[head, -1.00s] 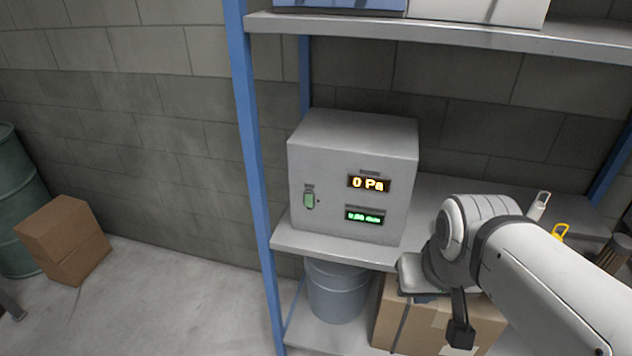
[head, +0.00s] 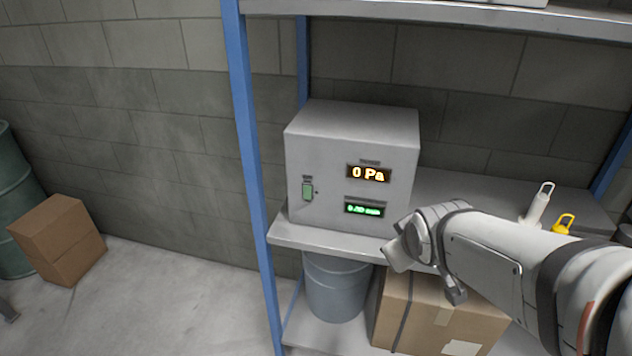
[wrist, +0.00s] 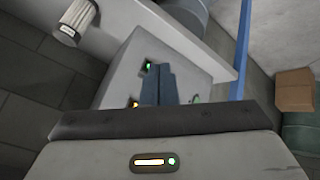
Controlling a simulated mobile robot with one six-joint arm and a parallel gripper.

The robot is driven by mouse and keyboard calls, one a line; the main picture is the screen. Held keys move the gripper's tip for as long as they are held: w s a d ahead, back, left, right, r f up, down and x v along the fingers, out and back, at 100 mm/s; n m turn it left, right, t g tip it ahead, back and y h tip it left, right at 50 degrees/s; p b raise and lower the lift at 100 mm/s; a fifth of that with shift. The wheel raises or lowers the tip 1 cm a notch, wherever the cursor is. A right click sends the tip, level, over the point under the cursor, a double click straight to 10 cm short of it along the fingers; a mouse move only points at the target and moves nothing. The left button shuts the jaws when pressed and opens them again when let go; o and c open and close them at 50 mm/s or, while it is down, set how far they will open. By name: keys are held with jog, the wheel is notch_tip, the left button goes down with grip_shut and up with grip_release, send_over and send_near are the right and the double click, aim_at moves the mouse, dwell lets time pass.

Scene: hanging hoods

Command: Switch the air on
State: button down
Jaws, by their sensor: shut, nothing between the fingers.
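A grey control box (head: 350,150) stands on the shelf, and its upper display reads 0 Pa in orange. A smaller green display (head: 365,208) sits below it. A green switch (head: 307,192) is on the left of the front face; its on or off position is unclear. In the wrist view the box (wrist: 195,55) lies beyond my gripper (wrist: 161,68), whose dark fingers are together and empty. They point toward the front face and partly cover it; I see no contact. In the head view my wrist is right of the box's lower right corner, with the fingertips not discernible.
The blue shelf post (head: 245,130) stands left of the box. A cardboard box (head: 440,318) and a grey bucket (head: 335,290) are on the lower shelf.

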jog(key=w+a+f+n+t+y+b, duration=0.3)
jog(key=w+a+f+n+y+b, duration=0.1)
jog(key=a+n, duration=0.3)
jog(key=w+a+f+n+t+y+b, duration=0.3)
jog(key=w+a+f+n+y+b, duration=0.1)
jog(key=n, duration=0.6)
jog(key=shift+w+a+y, duration=0.8)
jog(key=shift+w+a, duration=0.4)
jog(key=shift+a, duration=0.45)
jog(key=p, duration=0.2)
send_near(303, 198)
jog(key=w+a, duration=0.1)
jog(key=a, duration=0.3)
jog(key=w, duration=0.3)
jog(key=shift+w+d+f+p, duration=0.25)
jog(key=shift+w+d+p, duration=0.15)
jog(key=shift+f+b, duration=0.15)
jog(key=shift+b, duration=0.2)
